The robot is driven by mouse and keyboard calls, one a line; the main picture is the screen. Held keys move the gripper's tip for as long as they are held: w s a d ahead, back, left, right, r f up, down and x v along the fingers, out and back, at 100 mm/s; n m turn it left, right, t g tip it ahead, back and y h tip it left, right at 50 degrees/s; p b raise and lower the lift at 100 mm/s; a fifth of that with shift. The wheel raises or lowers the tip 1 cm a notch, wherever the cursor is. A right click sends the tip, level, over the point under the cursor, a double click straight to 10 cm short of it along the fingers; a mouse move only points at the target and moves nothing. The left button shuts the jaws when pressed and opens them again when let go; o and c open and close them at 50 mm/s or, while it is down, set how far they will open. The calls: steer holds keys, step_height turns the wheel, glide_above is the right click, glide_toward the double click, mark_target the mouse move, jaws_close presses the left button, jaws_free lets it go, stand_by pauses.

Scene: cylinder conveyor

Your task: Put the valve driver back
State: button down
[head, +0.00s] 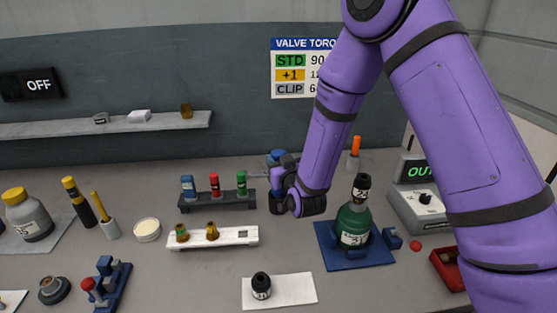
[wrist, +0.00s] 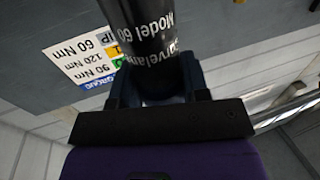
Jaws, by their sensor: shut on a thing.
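My gripper (wrist: 158,98) is shut on a black cylindrical tool in the wrist view, which I take for the valve driver (wrist: 147,30). White lettering on it reads "Model 60". In the head view my gripper (head: 280,172) is at mid-table, just right of the vial rack. A blue part (head: 275,157) shows at the gripper, and a dark round cup-like part (head: 277,205) shows below it. My wrist covers much of this spot, so I cannot tell whether the driver touches or sits in that cup.
The rack (head: 220,205) with blue, red and green vials stands close left of my gripper. A green bottle (head: 353,228) stands on a blue base (head: 355,258) to the right.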

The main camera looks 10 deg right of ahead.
steer(key=shift+f, duration=1.65)
steer(key=c, duration=0.5)
jaws_free()
steer(key=shift+f, duration=0.1)
steer(key=shift+r, duration=3)
